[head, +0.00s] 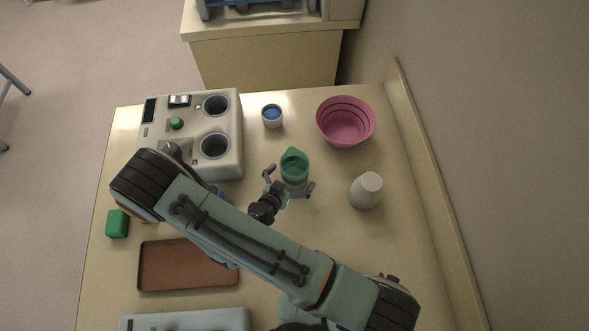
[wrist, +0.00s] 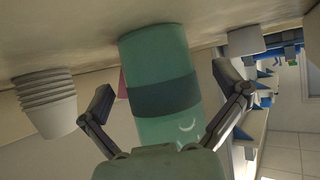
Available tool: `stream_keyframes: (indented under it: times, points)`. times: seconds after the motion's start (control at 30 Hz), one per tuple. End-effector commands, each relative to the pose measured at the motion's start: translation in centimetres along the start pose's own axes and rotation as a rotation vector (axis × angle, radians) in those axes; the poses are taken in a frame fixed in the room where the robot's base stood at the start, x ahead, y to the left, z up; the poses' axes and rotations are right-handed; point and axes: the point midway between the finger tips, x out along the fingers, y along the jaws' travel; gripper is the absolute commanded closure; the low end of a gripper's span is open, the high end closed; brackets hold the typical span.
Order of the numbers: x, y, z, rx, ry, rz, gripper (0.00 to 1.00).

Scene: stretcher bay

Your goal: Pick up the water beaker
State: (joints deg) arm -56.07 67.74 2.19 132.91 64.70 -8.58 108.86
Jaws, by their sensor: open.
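The water beaker (head: 294,167) is a translucent green beaker with a spout, standing upright near the middle of the table. In the wrist view the beaker (wrist: 160,60) fills the middle, with a darker band around it. My gripper (head: 290,181) is open at the beaker's near side. Its fingers are spread to the left and right of the beaker. In the wrist view a gap shows between each finger and the beaker's wall, so my gripper (wrist: 165,92) is not closed on it.
A white stack of cups (head: 366,190) stands right of the beaker, with a pink bowl (head: 346,122) behind. A white cup with blue inside (head: 272,116) is behind the beaker. A pale machine (head: 190,132) stands left. A brown tray (head: 160,266) and green block (head: 117,223) lie front left.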

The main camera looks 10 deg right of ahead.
Motion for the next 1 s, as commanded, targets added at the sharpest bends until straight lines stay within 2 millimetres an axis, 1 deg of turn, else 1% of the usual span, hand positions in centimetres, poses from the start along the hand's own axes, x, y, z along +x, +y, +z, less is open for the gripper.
stream_keyframes:
  times: [0.03,0.13,0.37,0.47,0.5,0.57,0.6,1.0]
  points:
    - [0.55,0.08,0.01,0.001,0.000,0.002,0.03]
    - [1.08,0.03,-0.01,0.001,0.000,0.001,0.03]
    - [1.19,0.00,-0.03,0.000,0.000,-0.001,0.03]
    - [1.18,0.01,-0.03,0.000,0.000,0.000,0.31]
    - [1.18,0.01,-0.03,0.000,0.000,0.000,0.44]
    - [1.18,0.02,-0.02,0.001,0.000,0.000,0.62]
    - [1.18,0.02,-0.02,0.001,0.000,0.000,0.75]
    - [1.12,0.02,-0.08,0.001,-0.002,0.000,0.75]
